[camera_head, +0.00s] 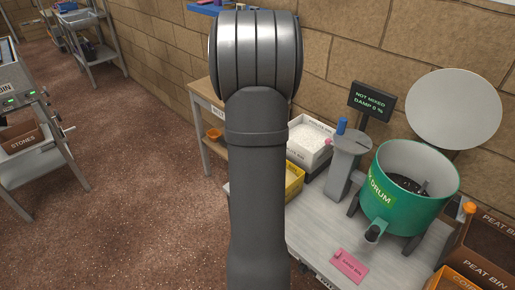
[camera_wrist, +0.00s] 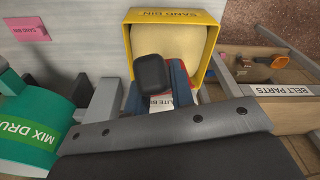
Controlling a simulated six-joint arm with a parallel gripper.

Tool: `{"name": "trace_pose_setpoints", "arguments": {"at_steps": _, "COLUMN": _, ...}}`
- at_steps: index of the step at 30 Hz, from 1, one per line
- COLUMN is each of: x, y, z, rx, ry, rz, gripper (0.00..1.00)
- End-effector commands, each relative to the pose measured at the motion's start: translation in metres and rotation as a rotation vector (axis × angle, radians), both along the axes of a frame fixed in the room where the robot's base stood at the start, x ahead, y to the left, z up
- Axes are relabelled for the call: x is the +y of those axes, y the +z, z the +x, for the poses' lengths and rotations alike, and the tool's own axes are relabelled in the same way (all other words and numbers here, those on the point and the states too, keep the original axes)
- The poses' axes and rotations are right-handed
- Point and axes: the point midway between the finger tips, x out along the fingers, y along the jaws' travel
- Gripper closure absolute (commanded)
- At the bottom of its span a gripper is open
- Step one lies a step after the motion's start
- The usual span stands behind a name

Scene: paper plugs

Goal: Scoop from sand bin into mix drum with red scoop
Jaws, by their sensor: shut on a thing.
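The yellow sand bin (camera_wrist: 212,45) holds pale sand and stands ahead of my gripper (camera_wrist: 158,88) in the wrist view. In the head view the sand bin (camera_head: 294,181) is partly hidden behind my arm. My gripper is shut on the red scoop (camera_wrist: 188,71), of which only thin red edges show around a dark rounded block in front of the sand. Whether the scoop holds sand is hidden. The green mix drum (camera_head: 398,208) stands on the bench with dark material inside. It also shows at the left of the wrist view (camera_wrist: 22,140).
A white bin of white granules (camera_head: 318,151) stands behind the sand bin. A grey post (camera_head: 346,160) stands between it and the drum. A sign (camera_head: 371,101) reads "NOT MIXED DAMP 0 %". The peat bin (camera_head: 488,238) is at the right. A pink card (camera_head: 349,266) lies on the bench.

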Motion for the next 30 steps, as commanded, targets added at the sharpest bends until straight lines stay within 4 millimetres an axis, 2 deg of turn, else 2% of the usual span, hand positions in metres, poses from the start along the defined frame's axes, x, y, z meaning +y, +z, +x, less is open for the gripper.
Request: {"name": "trace_pose_setpoints", "arguments": {"at_steps": 30, "x": 0.0, "y": -0.103, "z": 0.0, "rx": 0.001, "ry": 0.001, "rz": -0.001, "gripper": 1.0}}
